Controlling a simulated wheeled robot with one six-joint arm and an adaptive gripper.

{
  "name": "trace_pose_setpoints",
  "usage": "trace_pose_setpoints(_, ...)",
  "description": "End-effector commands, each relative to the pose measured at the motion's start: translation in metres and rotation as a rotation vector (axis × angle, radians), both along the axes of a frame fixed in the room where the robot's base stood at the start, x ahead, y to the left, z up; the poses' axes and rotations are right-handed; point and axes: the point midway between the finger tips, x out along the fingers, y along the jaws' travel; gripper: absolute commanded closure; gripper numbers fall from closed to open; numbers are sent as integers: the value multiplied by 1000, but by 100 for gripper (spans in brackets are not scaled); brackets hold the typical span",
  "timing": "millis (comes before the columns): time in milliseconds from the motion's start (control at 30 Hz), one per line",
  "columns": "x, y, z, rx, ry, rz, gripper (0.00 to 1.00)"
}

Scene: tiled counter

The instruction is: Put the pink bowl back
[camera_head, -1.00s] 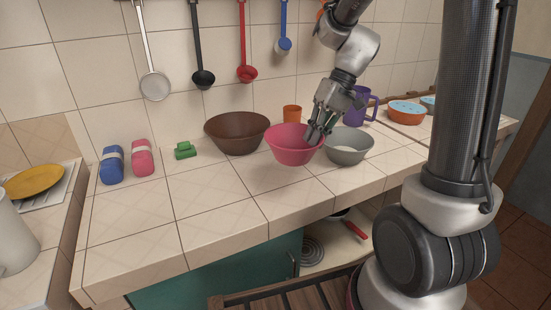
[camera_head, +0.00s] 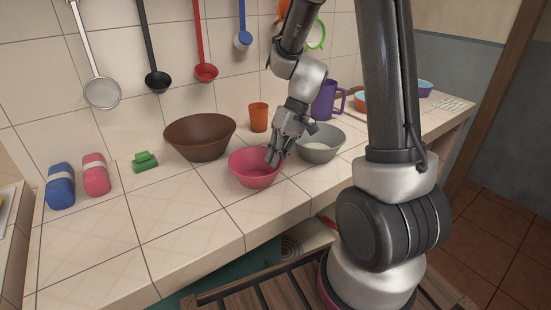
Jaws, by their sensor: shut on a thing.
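The pink bowl (camera_head: 250,172) is upright at the middle of the tiled counter, in the head view. My gripper (camera_head: 275,156) is shut on the right side of its rim, fingers pointing down. The fingertips are partly hidden at the rim. I cannot tell whether the bowl rests on the tiles or is held just above them.
A brown bowl (camera_head: 200,139) stands behind left, a grey bowl (camera_head: 321,147) close on the right. An orange cup (camera_head: 258,117) and purple jug (camera_head: 327,100) stand behind. Green (camera_head: 145,161), pink (camera_head: 96,175) and blue (camera_head: 61,186) items are at left. The front left tiles are clear.

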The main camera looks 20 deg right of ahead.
Motion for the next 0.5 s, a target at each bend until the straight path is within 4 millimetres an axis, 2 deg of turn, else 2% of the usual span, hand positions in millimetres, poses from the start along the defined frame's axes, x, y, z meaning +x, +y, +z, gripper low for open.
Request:
trace_pose_setpoints(367, 0, 0, -6, -1, -1, 0, 100)
trace_pose_setpoints(400, 0, 0, -5, -1, -1, 0, 87)
trace_pose_setpoints(500, 0, 0, -5, -1, -1, 0, 73)
